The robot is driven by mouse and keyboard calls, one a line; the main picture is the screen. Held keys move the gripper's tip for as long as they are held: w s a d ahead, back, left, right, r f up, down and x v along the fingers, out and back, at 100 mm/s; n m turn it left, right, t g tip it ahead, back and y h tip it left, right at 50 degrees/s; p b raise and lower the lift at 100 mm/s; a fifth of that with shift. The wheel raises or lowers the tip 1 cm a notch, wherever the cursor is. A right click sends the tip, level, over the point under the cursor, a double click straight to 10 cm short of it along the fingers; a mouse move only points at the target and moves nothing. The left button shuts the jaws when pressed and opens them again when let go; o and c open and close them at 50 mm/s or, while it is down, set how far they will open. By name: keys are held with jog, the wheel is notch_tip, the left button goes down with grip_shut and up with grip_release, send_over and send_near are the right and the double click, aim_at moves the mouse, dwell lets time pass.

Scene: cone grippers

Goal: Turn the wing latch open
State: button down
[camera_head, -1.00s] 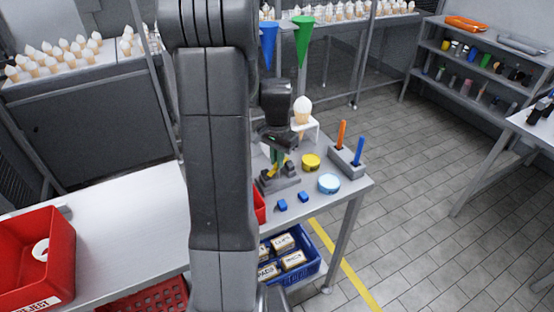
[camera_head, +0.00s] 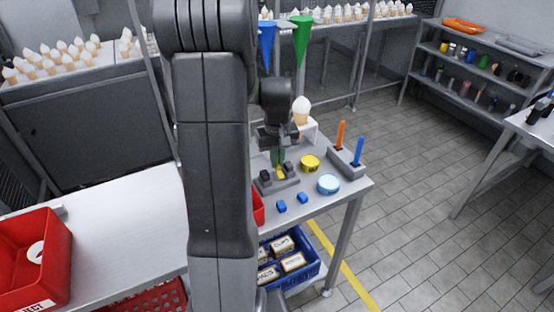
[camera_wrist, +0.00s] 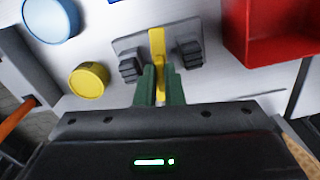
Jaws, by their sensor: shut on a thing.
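The wing latch has a yellow wing (camera_wrist: 156,42) on a grey base plate (camera_wrist: 130,43) between two dark ribbed blocks. In the wrist view the wing runs upright across the plate, from its far edge down between my fingers. My gripper (camera_wrist: 160,72) has green fingers, one on each side of the wing, and is shut on it. The lower end of the wing is partly hidden by the fingers. In the head view my gripper (camera_head: 278,158) reaches down onto the latch, and a bit of the yellow wing (camera_head: 281,173) shows below the fingers.
A yellow round tin (camera_head: 310,162), a light blue round tin (camera_head: 328,184) and two small blue blocks lie near the latch. A holder with an orange and a blue stick (camera_head: 358,152) stands to the right. A red bin (camera_wrist: 262,45) is close beside the latch. A cone stands behind.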

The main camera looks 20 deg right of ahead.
jog(key=shift+n, duration=1)
jog(key=c, duration=1.5)
grip_release()
jog(key=shift+c, duration=0.2)
notch_tip(320, 180, up, 14)
jog(key=shift+b, duration=0.4)
jog(key=shift+f, duration=0.15)
